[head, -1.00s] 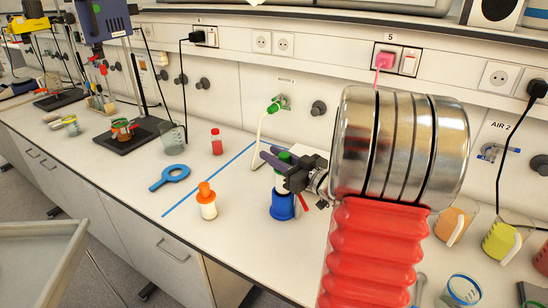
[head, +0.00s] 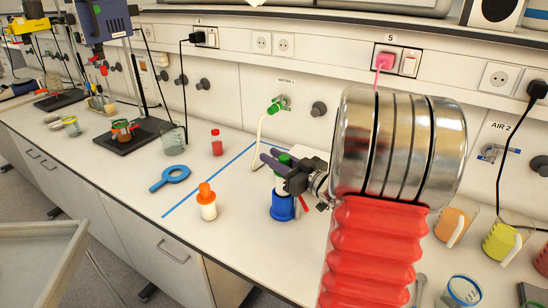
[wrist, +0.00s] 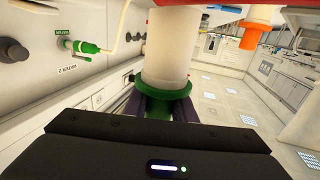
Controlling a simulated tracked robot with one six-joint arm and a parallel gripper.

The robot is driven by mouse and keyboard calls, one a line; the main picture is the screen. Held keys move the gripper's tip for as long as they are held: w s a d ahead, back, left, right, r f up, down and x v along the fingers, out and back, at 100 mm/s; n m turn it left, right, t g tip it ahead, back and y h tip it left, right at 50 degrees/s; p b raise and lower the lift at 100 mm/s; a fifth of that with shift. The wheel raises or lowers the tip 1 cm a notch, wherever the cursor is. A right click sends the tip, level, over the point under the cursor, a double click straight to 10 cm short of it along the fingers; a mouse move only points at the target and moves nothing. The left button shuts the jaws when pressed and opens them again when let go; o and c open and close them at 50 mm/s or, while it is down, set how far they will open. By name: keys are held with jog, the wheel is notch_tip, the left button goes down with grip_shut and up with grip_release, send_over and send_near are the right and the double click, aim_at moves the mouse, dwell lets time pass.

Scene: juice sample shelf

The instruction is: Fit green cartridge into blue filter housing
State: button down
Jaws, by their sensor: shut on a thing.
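The green cartridge has a green cap (head: 284,160) and a white body (head: 281,184). It stands upright over the blue filter housing (head: 282,208) on the bench. My gripper (head: 276,167) is shut on the cartridge near its green end. The white body shows between the gripper and the blue housing; how far its lower end sits inside cannot be told. In the wrist view my gripper (wrist: 160,107) has its purple fingers on either side of the green collar (wrist: 160,93), with the white body (wrist: 166,50) beyond. The blue housing is not clearly visible there.
An orange-capped white cartridge (head: 207,201) stands left of the housing. A green wall tap (head: 277,105) with a hose is behind. Beakers (head: 499,243) stand at right.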

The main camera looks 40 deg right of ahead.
jog(key=shift+f, duration=2.95)
dwell(1.6)
jog(key=shift+r, duration=0.15)
jog(key=shift+r, duration=0.8)
jog(key=shift+r, duration=0.2)
jog(key=shift+r, duration=0.35)
jog(key=shift+r, duration=0.4)
jog(key=shift+r, duration=0.35)
jog(key=shift+r, duration=0.3)
jog(key=shift+r, duration=0.35)
